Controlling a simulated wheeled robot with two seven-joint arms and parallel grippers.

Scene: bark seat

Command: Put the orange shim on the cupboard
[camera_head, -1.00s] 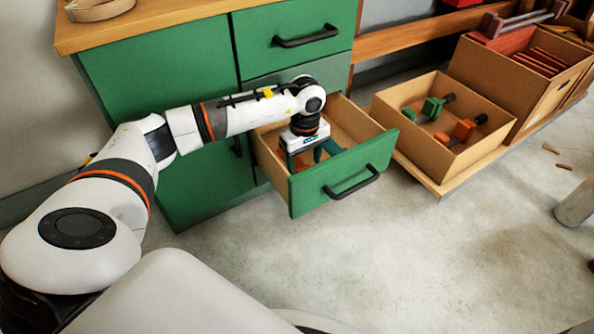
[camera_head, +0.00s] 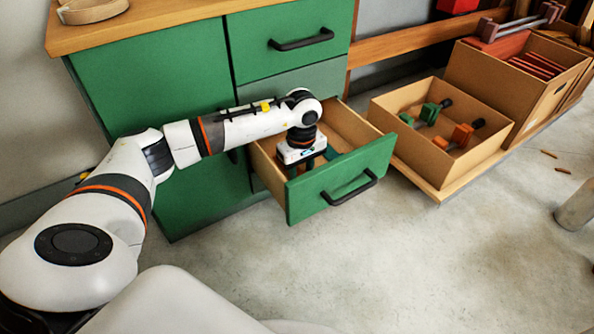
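The green cupboard (camera_head: 155,80) has a wooden top (camera_head: 175,14) and stands at the upper left. Its lower drawer (camera_head: 352,174) is pulled out. My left gripper (camera_head: 306,166) points down into this drawer, close behind the drawer front. Its fingertips are mostly hidden by the drawer front, so I cannot tell whether it is open or shut. I cannot make out the orange shim; the drawer front and the gripper hide part of the drawer floor. A small teal piece (camera_head: 331,153) shows beside the gripper. My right gripper is not in view.
A round wooden item (camera_head: 93,9) lies on the cupboard top's left end; the top's visible part beside it is clear. A cardboard box (camera_head: 440,165) with green and orange clamp-like items stands right of the drawer. Another box (camera_head: 530,95) holds reddish slabs. The front floor is mostly clear.

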